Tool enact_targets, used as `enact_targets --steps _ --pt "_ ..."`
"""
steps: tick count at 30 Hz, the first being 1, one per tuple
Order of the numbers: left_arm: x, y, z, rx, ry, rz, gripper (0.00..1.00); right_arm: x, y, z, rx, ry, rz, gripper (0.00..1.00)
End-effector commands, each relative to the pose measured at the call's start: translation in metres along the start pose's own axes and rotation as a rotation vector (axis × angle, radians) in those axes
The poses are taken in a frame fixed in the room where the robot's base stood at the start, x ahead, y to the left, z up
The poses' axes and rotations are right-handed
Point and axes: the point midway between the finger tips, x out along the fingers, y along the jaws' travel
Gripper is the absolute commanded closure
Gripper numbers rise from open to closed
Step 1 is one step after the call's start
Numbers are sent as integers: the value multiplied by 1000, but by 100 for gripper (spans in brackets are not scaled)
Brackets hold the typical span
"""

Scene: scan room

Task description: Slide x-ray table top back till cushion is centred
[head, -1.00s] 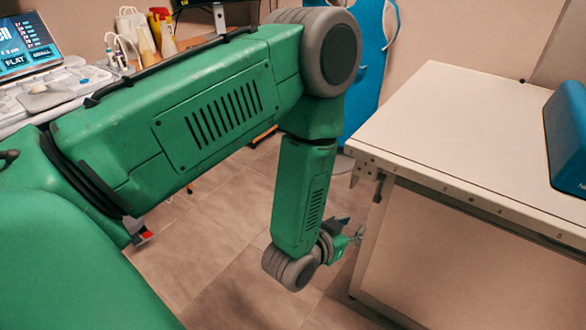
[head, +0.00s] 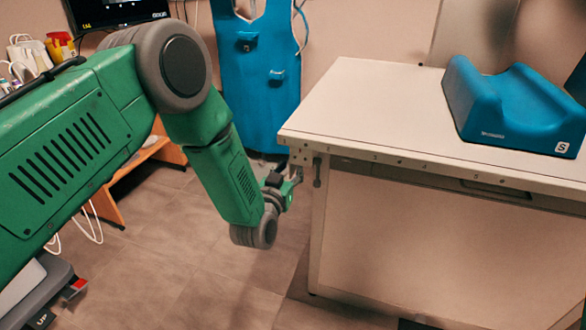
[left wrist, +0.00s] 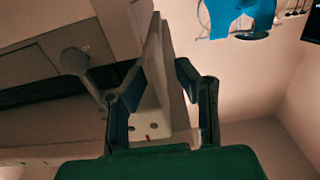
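The x-ray table top (head: 375,105) is a pale flat slab on a boxy base (head: 430,240). A blue cushion (head: 500,108) with a hollowed middle sits on it, well right of its near-left corner. The far right end of the top is out of view. My left gripper (head: 290,184) is beside that corner, close to the metal end bracket (head: 303,160). In the left wrist view the left gripper (left wrist: 160,72) has its fingers apart, with the edge of the table top (left wrist: 158,60) between them. I cannot tell whether they touch it. My right gripper is out of view.
A grey lever (left wrist: 75,62) is near the left finger in the left wrist view. A blue apron (head: 258,85) hangs on the wall behind. A monitor (head: 115,12) and a wooden stand (head: 120,195) are at the left. The tiled floor (head: 190,265) before the table is clear.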

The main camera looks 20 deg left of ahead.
Motion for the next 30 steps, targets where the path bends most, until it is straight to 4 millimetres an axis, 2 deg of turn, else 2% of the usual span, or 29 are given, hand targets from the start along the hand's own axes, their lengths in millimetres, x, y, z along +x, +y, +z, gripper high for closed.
enact_targets --steps 6,15,17,18,25,30 --pt "18 2 0 2 0 1 72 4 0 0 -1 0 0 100" --pt "20 2 0 2 -1 1 72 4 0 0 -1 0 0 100" --pt "20 2 0 2 -1 1 94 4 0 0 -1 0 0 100" --pt "20 2 0 2 -1 1 100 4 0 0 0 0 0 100" --pt "23 2 1 2 0 2 100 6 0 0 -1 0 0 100" --pt "55 2 2 1 4 1 100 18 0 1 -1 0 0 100"
